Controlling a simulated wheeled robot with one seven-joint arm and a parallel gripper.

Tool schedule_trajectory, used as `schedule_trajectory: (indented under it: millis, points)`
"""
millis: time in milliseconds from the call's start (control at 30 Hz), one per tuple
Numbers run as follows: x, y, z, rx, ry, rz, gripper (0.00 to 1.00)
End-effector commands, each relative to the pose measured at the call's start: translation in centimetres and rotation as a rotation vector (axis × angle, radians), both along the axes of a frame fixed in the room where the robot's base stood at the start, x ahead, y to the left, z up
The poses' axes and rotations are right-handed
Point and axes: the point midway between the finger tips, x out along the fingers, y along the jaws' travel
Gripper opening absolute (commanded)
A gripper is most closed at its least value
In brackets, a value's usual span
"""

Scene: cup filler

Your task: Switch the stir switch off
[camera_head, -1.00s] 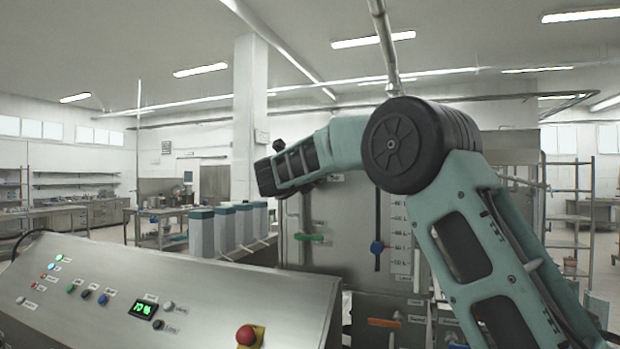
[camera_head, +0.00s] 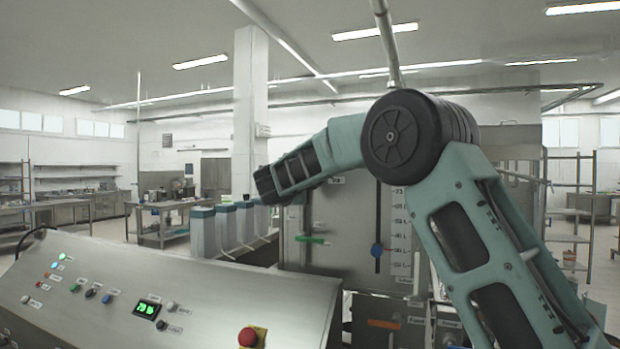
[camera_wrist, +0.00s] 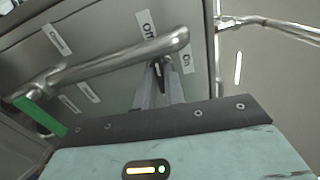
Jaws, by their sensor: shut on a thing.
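In the wrist view, a small dark switch lever (camera_wrist: 158,70) is on the metal panel, near the label "Off" (camera_wrist: 147,23) and the label "On" (camera_wrist: 187,61). I take it for the stir switch. My gripper (camera_wrist: 160,84) is shut on it, with its two narrow grey fingers around it. The fingers and a metal pipe partly hide the lever, and I cannot tell which setting it is in. In the head view, the switch and my fingertips are hidden behind my arm.
A metal pipe (camera_wrist: 115,60) with a green handle (camera_wrist: 40,114) crosses just before the panel in the wrist view. In the head view, a sloped console (camera_head: 220,290) has an emergency stop (camera_head: 248,338). Several pale containers (camera_head: 203,232) stand behind it.

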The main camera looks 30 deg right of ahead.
Motion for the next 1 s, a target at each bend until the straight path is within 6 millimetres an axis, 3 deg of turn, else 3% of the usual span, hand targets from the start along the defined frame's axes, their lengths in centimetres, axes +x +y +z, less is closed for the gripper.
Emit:
schedule_trajectory:
  millis: [733,800,833,1000]
  points:
    - [0.04,0.11,-0.15,-0.053,0.07,0.002,0.0]
    - [0.04,0.11,-0.14,-0.053,0.07,0.002,0.28]
    - [0.04,0.11,-0.14,-0.053,0.07,0.002,0.33]
    - [0.02,0.07,-0.11,-0.053,0.069,0.001,0.33]
